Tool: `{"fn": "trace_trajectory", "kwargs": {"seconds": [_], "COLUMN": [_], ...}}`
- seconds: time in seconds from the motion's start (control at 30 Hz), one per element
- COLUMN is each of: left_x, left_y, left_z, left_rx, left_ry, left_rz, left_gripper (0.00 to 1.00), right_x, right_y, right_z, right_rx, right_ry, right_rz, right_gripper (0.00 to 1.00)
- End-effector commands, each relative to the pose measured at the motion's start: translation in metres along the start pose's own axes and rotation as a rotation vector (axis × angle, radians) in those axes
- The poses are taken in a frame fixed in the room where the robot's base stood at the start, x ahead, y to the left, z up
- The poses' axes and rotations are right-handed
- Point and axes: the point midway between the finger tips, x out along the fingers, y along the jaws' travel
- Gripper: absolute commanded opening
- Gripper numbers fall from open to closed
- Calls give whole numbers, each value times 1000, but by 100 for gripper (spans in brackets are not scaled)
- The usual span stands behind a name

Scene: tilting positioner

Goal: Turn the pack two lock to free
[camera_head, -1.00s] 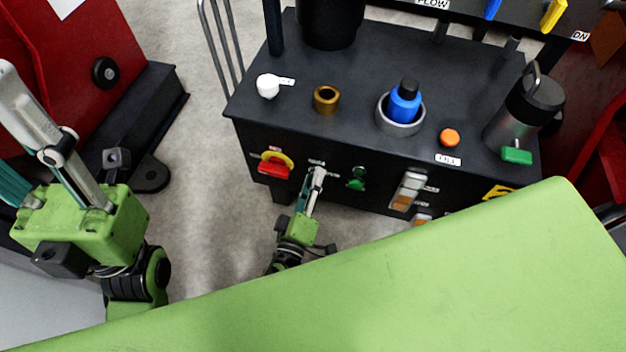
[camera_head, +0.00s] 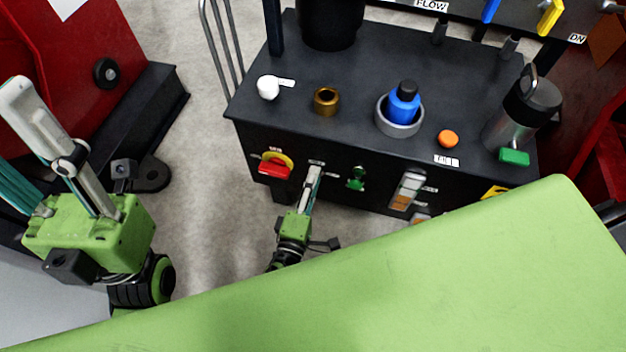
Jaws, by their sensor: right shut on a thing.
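My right gripper (camera_head: 314,172) is at the front face of the black cabinet (camera_head: 243,150), under a small white label too small to read. It is shut on a small fitting there, taken to be the pack two lock. The gripper hides nearly all of it, so its turn position cannot be told. A green knob (camera_head: 356,178) sits on the same face just to its right. My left gripper (camera_head: 20,95) is raised at the far left, away from the cabinet; its finger opening is unclear.
A red handle on a yellow disc (camera_head: 276,164) is left of my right gripper, and a pale switch (camera_head: 407,190) is farther right. On top stand a brass ring (camera_head: 326,101), a blue bottle (camera_head: 404,105) and a steel flask (camera_head: 520,118).

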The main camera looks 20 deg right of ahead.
Motion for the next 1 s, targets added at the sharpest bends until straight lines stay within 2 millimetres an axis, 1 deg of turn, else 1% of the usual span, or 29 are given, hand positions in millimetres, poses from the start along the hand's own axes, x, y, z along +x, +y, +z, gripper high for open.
{"fn": "trace_trajectory", "kwargs": {"seconds": [0.03, 0.27, 0.3, 0.37, 0.67, 0.77, 0.87, 0.97, 1.0], "left_x": [1, 2, 2, 2, 3, 2, 2, 2, 2], "left_y": [0, 0, 0, 0, 0, -1, 0, 0, 0], "left_z": [0, -2, -2, -2, -2, -1, -1, -1, -1], "left_rx": [0, 0, 0, 0, 1, 2, 2, 1, 1], "left_ry": [2, 9, 9, 10, 10, 9, 8, 7, 7], "left_rz": [1, 2, 3, 3, 2, 0, 0, 1, 1], "left_gripper": [41, 41, 41, 41, 41, 41, 41, 41, 41], "right_x": [3, 3, 3, 3, 1, -3, -15, -34, -43], "right_y": [2, 2, 2, 2, 1, 0, 0, 0, -1], "right_z": [-1, -1, -1, -1, 0, -1, 0, 0, -1], "right_rx": [0, 0, 0, 0, 0, 0, -1, 0, -1], "right_ry": [2, 2, 2, 2, 1, 2, 1, 2, 2], "right_rz": [5, 5, 5, 5, 2, 1, -1, -2, -3], "right_gripper": [9, 9, 32, 47, 47, 47, 47, 47, 47]}}
